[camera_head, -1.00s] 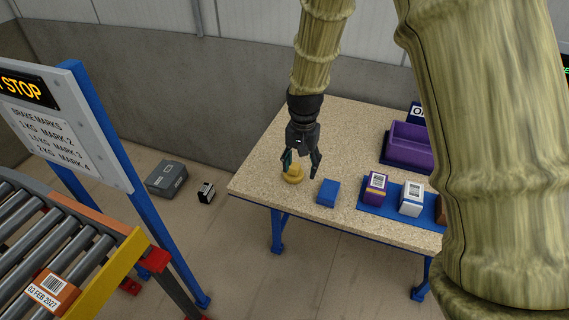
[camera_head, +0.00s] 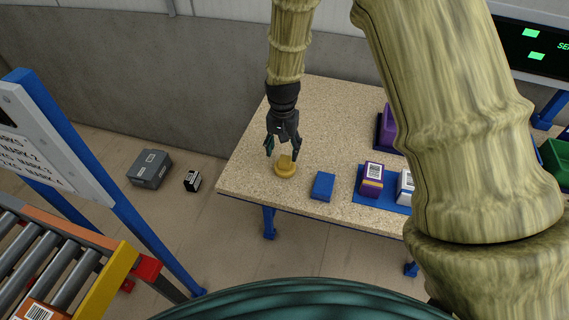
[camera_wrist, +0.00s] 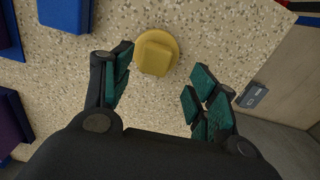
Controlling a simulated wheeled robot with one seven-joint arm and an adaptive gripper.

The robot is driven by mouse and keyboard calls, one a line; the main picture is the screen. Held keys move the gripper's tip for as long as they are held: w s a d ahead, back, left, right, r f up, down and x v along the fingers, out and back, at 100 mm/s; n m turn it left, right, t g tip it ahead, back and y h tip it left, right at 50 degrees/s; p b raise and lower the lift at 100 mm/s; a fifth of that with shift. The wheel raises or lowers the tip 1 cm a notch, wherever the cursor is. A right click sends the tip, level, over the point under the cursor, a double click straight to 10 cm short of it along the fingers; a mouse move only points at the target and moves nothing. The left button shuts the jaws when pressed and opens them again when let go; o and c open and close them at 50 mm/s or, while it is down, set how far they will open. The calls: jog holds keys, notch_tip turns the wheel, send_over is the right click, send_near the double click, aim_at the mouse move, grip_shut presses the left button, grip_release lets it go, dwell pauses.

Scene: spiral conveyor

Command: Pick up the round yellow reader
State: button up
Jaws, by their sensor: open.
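The round yellow reader (camera_head: 285,168) lies on the speckled table near its left front edge. It has a round base with a raised squarish block on top. In the wrist view the reader (camera_wrist: 157,51) is ahead of my fingers, toward the left finger's side. My gripper (camera_head: 282,148) points down just above and behind the reader in the head view. In the wrist view my gripper (camera_wrist: 160,85) is open, with nothing between its teal-padded fingers. I cannot tell whether a finger touches the reader.
A blue block (camera_head: 322,186) lies just right of the reader. Farther right, a purple box (camera_head: 370,179) and a white box (camera_head: 405,184) stand on a blue mat. A purple bin (camera_head: 385,130) is behind them. A grey case (camera_head: 150,169) sits on the floor at left.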

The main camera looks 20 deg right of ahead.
aim_at(285, 159)
jog(key=shift+d+f, duration=0.1)
jog(key=shift+f, duration=0.05)
jog(key=shift+s+f, duration=0.1)
jog(key=shift+s, duration=0.15)
jog(key=f+p, duration=0.2)
jog(key=shift+w+d+f, duration=0.1)
jog(key=shift+d+f, duration=0.1)
jog(key=shift+f, duration=0.1)
jog(key=shift+f+p, duration=0.55)
jog(key=shift+f, duration=0.65)
jog(key=c, duration=1.2)
